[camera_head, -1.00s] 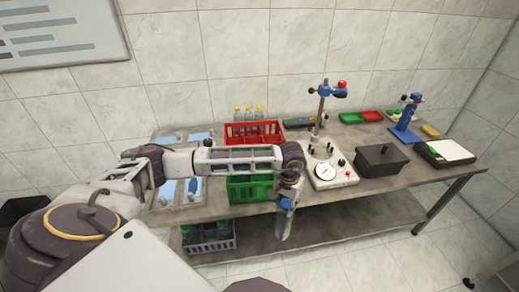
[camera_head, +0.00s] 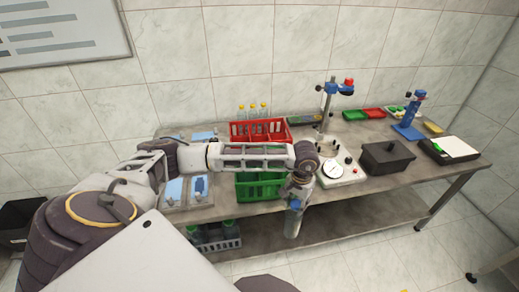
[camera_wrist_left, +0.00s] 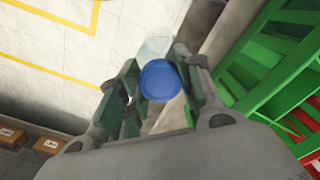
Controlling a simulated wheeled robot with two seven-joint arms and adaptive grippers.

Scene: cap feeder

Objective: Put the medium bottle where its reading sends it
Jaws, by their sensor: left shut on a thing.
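A clear bottle with a blue cap (camera_head: 293,222) hangs nearly upright in front of the table's front edge. My left gripper (camera_head: 297,197) is shut on it near the cap. In the left wrist view the blue cap (camera_wrist_left: 160,80) sits between the two fingers, with the clear body beyond it. A green crate (camera_head: 258,192) stands at the table's front, left of the gripper. A red crate (camera_head: 243,136) stands behind it. A tester with a round dial (camera_head: 333,169) and a post stands to the right; the dial reading is too small to make out. My right gripper is out of view.
A black box (camera_head: 385,158), a blue stand (camera_head: 408,122) and green and red trays (camera_head: 354,115) stand farther right. Yellow-capped bottles (camera_head: 253,111) stand behind the red crate. A grey crate (camera_head: 228,242) with green-capped bottles is on the lower shelf. Floor in front is clear.

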